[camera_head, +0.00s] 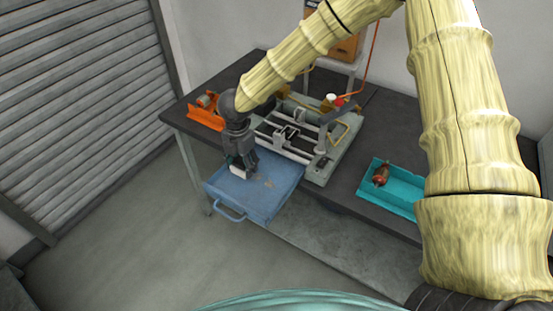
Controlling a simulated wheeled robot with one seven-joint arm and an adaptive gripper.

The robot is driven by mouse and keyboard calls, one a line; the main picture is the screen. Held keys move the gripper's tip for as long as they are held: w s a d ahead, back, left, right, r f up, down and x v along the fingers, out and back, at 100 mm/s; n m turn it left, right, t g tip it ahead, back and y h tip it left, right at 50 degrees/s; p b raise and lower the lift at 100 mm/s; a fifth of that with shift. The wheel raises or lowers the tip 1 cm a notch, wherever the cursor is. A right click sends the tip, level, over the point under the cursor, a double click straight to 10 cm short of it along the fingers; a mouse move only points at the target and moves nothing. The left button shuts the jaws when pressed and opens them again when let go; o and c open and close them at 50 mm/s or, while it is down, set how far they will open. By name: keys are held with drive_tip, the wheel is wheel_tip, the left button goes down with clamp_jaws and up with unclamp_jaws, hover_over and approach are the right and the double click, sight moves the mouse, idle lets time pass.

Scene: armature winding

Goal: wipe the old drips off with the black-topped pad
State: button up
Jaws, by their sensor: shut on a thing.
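My gripper (243,162) reaches down over the blue tray (222,188) at the table's front left. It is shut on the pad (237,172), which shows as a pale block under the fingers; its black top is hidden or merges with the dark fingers. The pad is at the tray's surface, toward its left side; I cannot tell if it touches. Small brownish drips (268,182) show on the tray, just right of the pad. Any drips under the pad or gripper are hidden.
A winding machine (318,160) stands behind the tray. An orange bin (203,117) is at the far left, and a teal bin (400,202) with a reddish-brown part (380,177) is at the right. The tray's handle (228,214) juts out over the floor.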

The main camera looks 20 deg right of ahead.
sight(241, 161)
drive_tip(key=shift+s+a+r+p, duration=0.1)
drive_tip(key=shift+r+p, duration=0.7)
drive_tip(key=shift+r, duration=0.75)
drive_tip(key=shift+f, duration=0.1)
